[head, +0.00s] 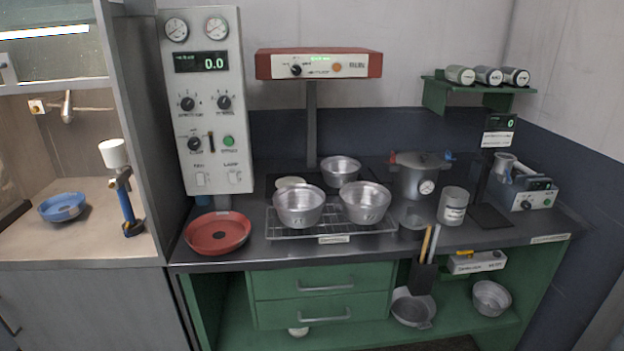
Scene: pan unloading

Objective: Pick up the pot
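Several silver vessels could be the pot, and I cannot tell which one is meant. A round metal pot (299,207) sits at the left of a wire rack (330,236), and a similar pot (365,203) sits at its right. A third metal pot (340,171) stands behind them under the red-topped instrument. A lidded metal pot with a gauge (416,178) stands upright further right, with a red and a blue fitting at its top. My gripper is not in view.
A red dish (217,233) lies left of the rack. A grey control panel (208,110) rises at the left. Metal vessels (412,308) (491,298) sit on the lower shelf.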

